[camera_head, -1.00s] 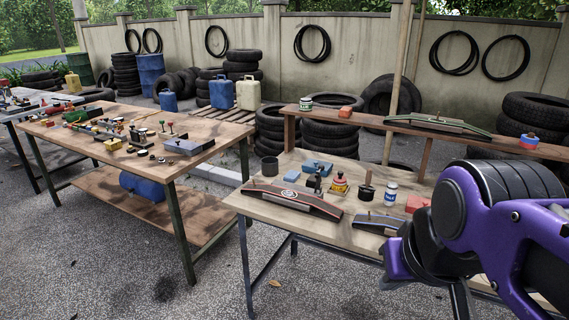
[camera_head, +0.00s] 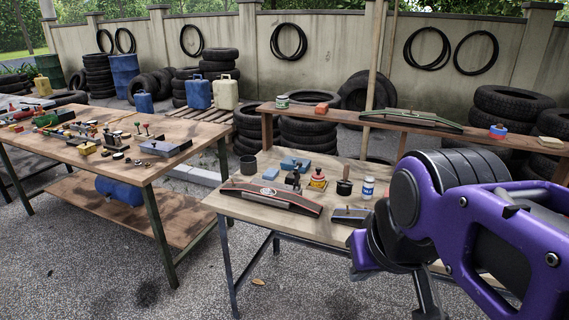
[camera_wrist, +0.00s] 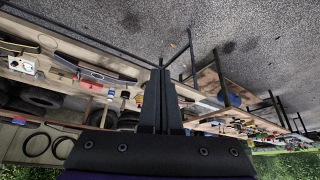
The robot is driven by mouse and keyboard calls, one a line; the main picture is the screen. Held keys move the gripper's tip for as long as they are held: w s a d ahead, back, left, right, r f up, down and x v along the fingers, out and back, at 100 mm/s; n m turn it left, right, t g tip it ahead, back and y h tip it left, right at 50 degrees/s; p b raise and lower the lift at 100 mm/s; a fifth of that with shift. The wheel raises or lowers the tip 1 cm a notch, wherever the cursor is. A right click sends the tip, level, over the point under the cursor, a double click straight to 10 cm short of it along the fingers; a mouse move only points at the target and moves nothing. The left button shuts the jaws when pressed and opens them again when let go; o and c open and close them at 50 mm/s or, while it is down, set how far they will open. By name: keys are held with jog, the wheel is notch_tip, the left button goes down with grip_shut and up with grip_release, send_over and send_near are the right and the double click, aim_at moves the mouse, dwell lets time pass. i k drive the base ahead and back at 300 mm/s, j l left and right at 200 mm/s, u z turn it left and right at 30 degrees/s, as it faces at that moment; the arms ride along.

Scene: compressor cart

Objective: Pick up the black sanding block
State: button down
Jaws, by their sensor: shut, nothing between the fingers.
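Several block-like tools lie on the near wooden table (camera_head: 253,214). A long dark sanding block with red edges (camera_head: 270,195) lies along its front left. A small dark block with a knob (camera_head: 294,179) stands behind it, and a flat grey-black block with a short handle (camera_head: 351,214) lies to the right, partly behind my arm. I cannot tell for sure which one is the black sanding block. My gripper (camera_wrist: 160,72) is shut and empty in the wrist view, which is upside down. It is apart from the tabletop items. In the head view its fingertips are not clear.
A raised shelf (camera_head: 340,116) behind the table carries a long green-edged block (camera_head: 411,120), a red block (camera_head: 321,107) and cans. Blue blocks (camera_head: 295,163), a yellow-red pot (camera_head: 317,180) and a white-blue bottle (camera_head: 368,187) crowd the tabletop. Another cluttered table (camera_head: 140,172) stands left, with gravel floor between.

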aim_at(290, 179)
jog(key=i+j+z, duration=0.2)
jog(key=i+j, duration=0.15)
jog(key=i+j+z, duration=0.4)
jog(key=i+j, duration=0.15)
jog(key=j, duration=0.3)
